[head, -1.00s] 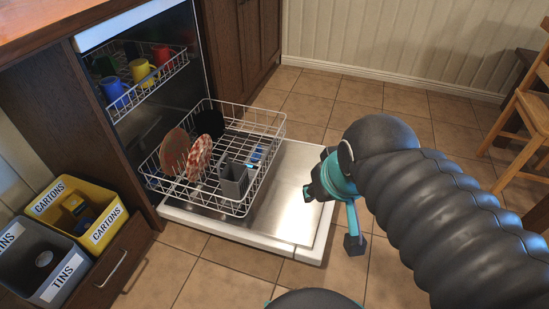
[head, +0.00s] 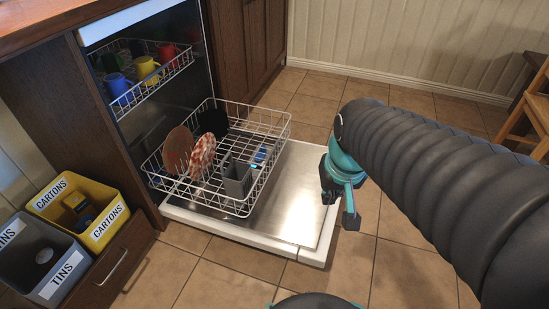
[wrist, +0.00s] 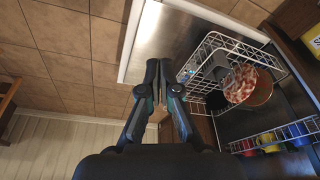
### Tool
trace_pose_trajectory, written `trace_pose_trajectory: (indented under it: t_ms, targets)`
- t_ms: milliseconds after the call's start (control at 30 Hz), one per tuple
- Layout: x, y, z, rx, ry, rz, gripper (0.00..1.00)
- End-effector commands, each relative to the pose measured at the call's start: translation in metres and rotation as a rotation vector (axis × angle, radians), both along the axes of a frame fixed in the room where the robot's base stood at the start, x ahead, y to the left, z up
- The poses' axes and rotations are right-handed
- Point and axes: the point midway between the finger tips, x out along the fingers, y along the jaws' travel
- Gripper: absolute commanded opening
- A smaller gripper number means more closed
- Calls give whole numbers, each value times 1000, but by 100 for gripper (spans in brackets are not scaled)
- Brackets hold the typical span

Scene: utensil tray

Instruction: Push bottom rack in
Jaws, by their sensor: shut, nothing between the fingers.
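The bottom rack (head: 270,131) is a white wire basket, pulled out over the open dishwasher door (head: 300,205). It holds a brown plate (head: 177,150), a red-patterned plate (head: 203,155), a dark plate (head: 214,123) and a grey cutlery basket (head: 237,180). My gripper (head: 350,205) is to the right of the rack, near the door's outer edge, apart from the rack. In the wrist view my gripper (wrist: 160,66) has its fingertips together with nothing between them, and the rack (wrist: 207,52) shows to the right of it.
The upper rack (head: 150,82) with several mugs sits inside the dishwasher. A yellow cartons bin (head: 103,230) and a grey tins bin (head: 62,278) stand in a drawer at the lower left. A wooden chair (head: 535,115) is at the right. Tiled floor is clear around the door.

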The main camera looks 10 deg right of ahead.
Motion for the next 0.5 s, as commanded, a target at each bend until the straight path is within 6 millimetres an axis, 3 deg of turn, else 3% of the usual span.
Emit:
trace_pose_trajectory:
  t_ms: [33,500]
  targets:
    - [9,-4,-13,18,35,-24,0]
    - [105,-24,-100,277,245,-381,0]
